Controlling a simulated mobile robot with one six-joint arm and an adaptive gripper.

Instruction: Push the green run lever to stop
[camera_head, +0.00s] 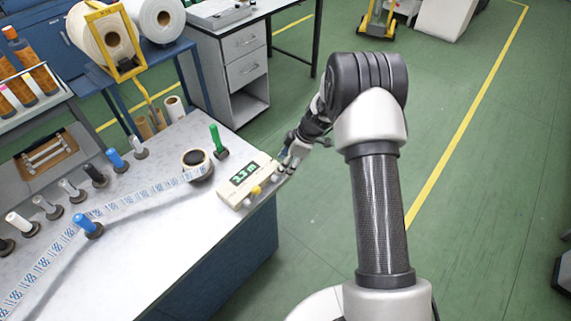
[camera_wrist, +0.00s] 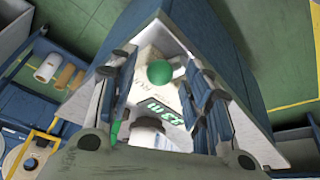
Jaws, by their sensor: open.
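A round green knob (camera_wrist: 159,72), apparently the run lever's end, shows in the wrist view between my two fingers, with a gap on each side. It stands by a cream console with a green display (camera_wrist: 163,112). In the head view the console (camera_head: 238,194) sits near the table's right edge, and I cannot make out the round knob there. My gripper (camera_head: 286,161) is open, at the console's far right end. It also shows in the wrist view (camera_wrist: 157,80), fingers apart. I cannot tell whether a finger touches the lever.
A green upright handle (camera_head: 216,138) stands behind the console, beside a dark-edged roll (camera_head: 196,163). A printed web strip (camera_head: 140,200) runs across the white table (camera_head: 165,250), among several pegs. Green floor right of the table is open.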

